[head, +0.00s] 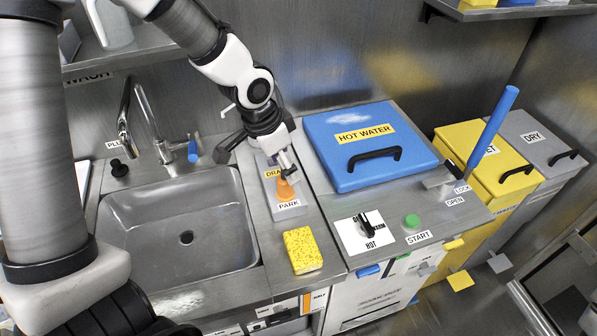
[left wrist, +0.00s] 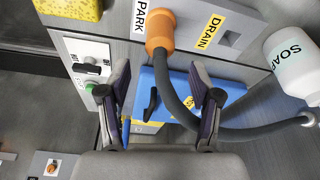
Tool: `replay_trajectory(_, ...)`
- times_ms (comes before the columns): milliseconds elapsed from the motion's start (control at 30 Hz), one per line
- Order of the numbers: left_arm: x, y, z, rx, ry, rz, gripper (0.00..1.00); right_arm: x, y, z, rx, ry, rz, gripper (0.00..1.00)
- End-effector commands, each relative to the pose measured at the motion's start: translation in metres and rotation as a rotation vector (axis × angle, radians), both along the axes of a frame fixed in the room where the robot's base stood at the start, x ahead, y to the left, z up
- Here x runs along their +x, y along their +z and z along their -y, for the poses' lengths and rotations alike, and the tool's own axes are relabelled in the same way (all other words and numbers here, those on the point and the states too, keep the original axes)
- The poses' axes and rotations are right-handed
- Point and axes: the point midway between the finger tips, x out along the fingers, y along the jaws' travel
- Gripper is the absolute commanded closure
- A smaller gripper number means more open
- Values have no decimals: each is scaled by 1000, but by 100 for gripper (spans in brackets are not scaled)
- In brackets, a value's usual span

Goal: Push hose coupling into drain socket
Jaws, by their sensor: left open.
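The orange hose coupling (head: 285,190) sits upright at the PARK label on a grey plate. It also shows in the left wrist view (left wrist: 159,32), with its dark hose curving down and then right. The drain socket (left wrist: 231,38) is a dark square recess beside the DRAIN label. In the head view my gripper hides most of that spot. My left gripper (head: 262,143) is above the plate, close to the coupling. Its fingers are wide apart in the left wrist view (left wrist: 161,80), with the coupling beyond them. It holds nothing. My right gripper is not in view.
A sink (head: 180,225) with taps lies left of the plate. A yellow sponge (head: 302,250) lies in front. The blue hot-water lid (head: 352,170) and a blue-handled lever (head: 493,128) stand right. A soap bottle (left wrist: 292,62) is near the hose.

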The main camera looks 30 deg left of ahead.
Motion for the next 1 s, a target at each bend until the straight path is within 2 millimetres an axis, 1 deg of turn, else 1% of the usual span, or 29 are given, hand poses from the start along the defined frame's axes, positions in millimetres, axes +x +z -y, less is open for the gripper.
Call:
replay_trajectory(33,1,-8,1,0,0,-2,36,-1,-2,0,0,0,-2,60)
replay_trajectory(167,5,-26,1,0,0,-4,36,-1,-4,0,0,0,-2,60)
replay_trajectory(233,8,-40,1,0,0,-4,36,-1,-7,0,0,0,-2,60)
replay_trajectory(333,12,-55,3,1,0,-3,36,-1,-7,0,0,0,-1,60)
replay_trajectory(433,14,-61,4,-2,-1,-1,36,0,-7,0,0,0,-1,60)
replay_trajectory(600,14,-61,4,-2,0,0,36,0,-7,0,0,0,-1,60)
replay_trajectory(667,14,-61,4,-2,0,0,57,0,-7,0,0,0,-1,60)
replay_trajectory(700,14,-61,4,-2,0,0,71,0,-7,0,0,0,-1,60)
replay_trajectory(767,14,-61,4,-2,0,0,93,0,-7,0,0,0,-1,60)
replay_trajectory(800,14,-61,4,-2,0,0,100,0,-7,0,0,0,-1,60)
replay_trajectory(1000,14,-61,4,-2,0,0,100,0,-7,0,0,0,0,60)
